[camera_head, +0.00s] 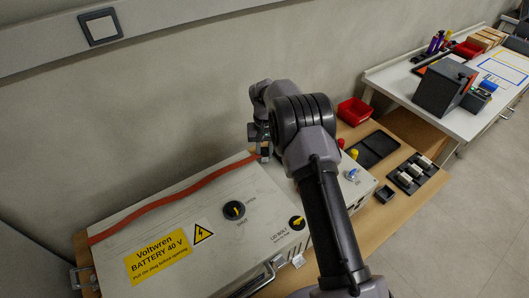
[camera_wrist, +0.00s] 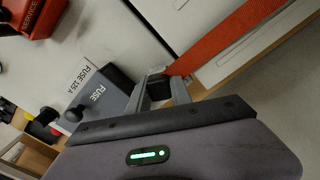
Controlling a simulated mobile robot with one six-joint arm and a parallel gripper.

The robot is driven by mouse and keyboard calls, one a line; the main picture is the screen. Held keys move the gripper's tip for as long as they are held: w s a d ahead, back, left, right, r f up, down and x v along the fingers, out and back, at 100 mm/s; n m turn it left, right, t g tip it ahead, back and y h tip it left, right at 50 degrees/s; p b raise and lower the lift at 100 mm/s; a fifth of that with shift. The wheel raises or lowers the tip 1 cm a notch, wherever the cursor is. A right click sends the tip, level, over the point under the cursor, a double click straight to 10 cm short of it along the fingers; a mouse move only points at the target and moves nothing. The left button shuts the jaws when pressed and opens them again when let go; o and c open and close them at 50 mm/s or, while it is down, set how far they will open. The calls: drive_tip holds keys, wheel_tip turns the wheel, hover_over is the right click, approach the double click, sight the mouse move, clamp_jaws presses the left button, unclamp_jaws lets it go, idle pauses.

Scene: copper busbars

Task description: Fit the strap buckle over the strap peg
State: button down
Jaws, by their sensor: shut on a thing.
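The orange strap (camera_head: 165,198) runs across the lid of the grey battery box (camera_head: 200,270), from its left edge to the far right corner. In the wrist view the strap (camera_wrist: 225,45) reaches down to my gripper (camera_wrist: 163,84). My gripper (camera_head: 263,146) is at that far corner of the box and is shut on the strap's end, where the buckle sits. The buckle is mostly hidden between the fingers; only a dark piece shows. I cannot make out the strap peg in either view.
A rotary knob (camera_head: 234,210) and a yellow-black knob (camera_head: 297,222) stand on the box lid. A smaller fuse box (camera_wrist: 92,88) is beside the battery box. A red bin (camera_head: 354,111), a black tray (camera_head: 373,149) and a fuse rack (camera_head: 417,173) are further right on the wooden bench.

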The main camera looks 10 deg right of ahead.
sight(265, 149)
drive_tip(key=shift+f+b, duration=0.4)
drive_tip(key=shift+f, duration=0.25)
drive_tip(key=c, duration=1.5)
unclamp_jaws()
drive_tip(key=shift+o, duration=0.2)
drive_tip(key=shift+r, duration=0.15)
wheel_tip(265, 149, up, 11)
drive_tip(key=p, duration=0.8)
